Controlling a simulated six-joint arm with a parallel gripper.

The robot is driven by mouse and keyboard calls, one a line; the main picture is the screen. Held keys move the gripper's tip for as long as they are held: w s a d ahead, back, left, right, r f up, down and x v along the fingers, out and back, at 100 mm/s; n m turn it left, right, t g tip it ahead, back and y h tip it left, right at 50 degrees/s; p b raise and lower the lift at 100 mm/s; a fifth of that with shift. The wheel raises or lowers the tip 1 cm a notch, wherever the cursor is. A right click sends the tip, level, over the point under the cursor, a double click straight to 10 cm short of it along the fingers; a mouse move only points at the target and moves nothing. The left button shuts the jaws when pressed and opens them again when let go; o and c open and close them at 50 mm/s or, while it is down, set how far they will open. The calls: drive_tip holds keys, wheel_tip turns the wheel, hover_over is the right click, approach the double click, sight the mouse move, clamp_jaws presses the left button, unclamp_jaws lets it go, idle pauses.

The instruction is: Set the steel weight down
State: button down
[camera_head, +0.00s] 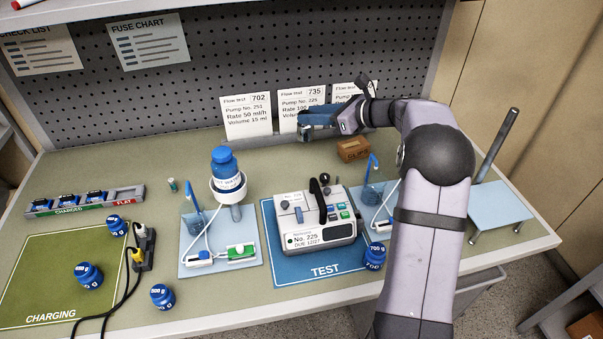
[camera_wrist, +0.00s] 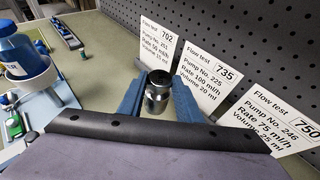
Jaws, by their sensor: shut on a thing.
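The steel weight (camera_wrist: 158,92) is a small shiny cylinder with a dark round top. It stands upright between the two blue fingers of my gripper (camera_wrist: 157,100) in the wrist view, and the gripper is shut on it. In the head view my gripper (camera_head: 314,122) is at the back of the bench, in front of the middle flow test card, and the weight is mostly hidden by the fingers. I cannot tell whether its base touches the bench top.
Flow test cards 702 (camera_head: 247,117), 735 (camera_wrist: 228,85) and 750 (camera_wrist: 285,118) lean along the pegboard. A brown box (camera_head: 353,149) sits right of my gripper. A pump (camera_head: 315,215) is on the blue TEST mat (camera_head: 300,270). A blue bottle (camera_head: 225,168) stands left. Blue weights (camera_head: 89,275) lie around.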

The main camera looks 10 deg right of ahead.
sight(305, 137)
drive_tip(key=shift+s+a+r, duration=0.1)
drive_tip(key=shift+s+a, duration=0.6)
drive_tip(key=shift+a, duration=0.05)
drive_tip(key=shift+f+p, duration=0.6)
drive_tip(key=shift+f, duration=2.6)
drive_tip(key=shift+f, duration=0.1)
wheel_tip(305, 137, down, 4)
drive_tip(key=shift+r+p, duration=0.25)
drive_tip(key=shift+p, duration=0.15)
drive_tip(key=shift+f+b, duration=0.55)
drive_tip(key=shift+f, duration=0.05)
drive_tip(key=c, duration=1.3)
unclamp_jaws()
drive_tip(key=shift+f, duration=0.15)
